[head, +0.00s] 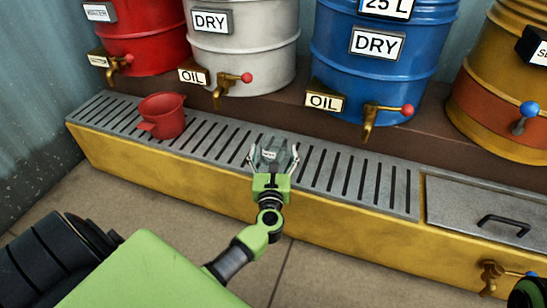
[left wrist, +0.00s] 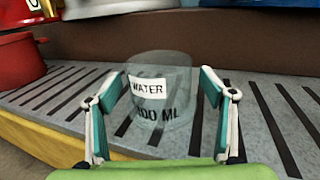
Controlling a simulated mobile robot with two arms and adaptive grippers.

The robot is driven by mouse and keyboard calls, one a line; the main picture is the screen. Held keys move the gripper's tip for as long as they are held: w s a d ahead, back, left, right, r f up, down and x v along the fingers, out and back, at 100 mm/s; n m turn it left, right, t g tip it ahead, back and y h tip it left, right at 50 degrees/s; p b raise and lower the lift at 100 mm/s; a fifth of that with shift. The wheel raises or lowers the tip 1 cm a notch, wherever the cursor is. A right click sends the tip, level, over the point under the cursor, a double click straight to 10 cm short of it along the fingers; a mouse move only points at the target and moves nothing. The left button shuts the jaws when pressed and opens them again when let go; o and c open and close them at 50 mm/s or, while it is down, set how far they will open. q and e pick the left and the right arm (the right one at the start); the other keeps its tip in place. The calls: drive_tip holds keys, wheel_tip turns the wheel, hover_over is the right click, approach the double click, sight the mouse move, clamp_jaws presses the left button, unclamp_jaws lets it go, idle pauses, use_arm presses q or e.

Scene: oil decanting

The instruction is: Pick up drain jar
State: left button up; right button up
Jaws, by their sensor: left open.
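A clear glass jar (left wrist: 176,84) with a white "WATER" label and "100 ML" marking stands upright on the slotted metal grating (left wrist: 58,95). In the head view the jar (head: 270,156) is small and partly hidden by my left gripper (head: 272,151). My left gripper is open, with one finger at each side of the jar. In the left wrist view the fingers (left wrist: 163,80) show a gap to the jar on both sides. I cannot tell how far the jar reaches in between them. My right gripper is not in view.
A red cup (head: 163,116) stands on the grating at the left. Red, white (head: 245,50), blue (head: 380,60) and orange drums with taps stand behind. A brass tap (head: 225,88) overhangs the grating. A grey lid with a handle (head: 500,225) lies at the right.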

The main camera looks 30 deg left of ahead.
use_arm(q)
drive_tip(key=shift+x, duration=0.8)
drive_tip(key=c, duration=1.2)
drive_tip(key=shift+r, duration=0.1)
drive_tip(key=shift+c, duration=0.2)
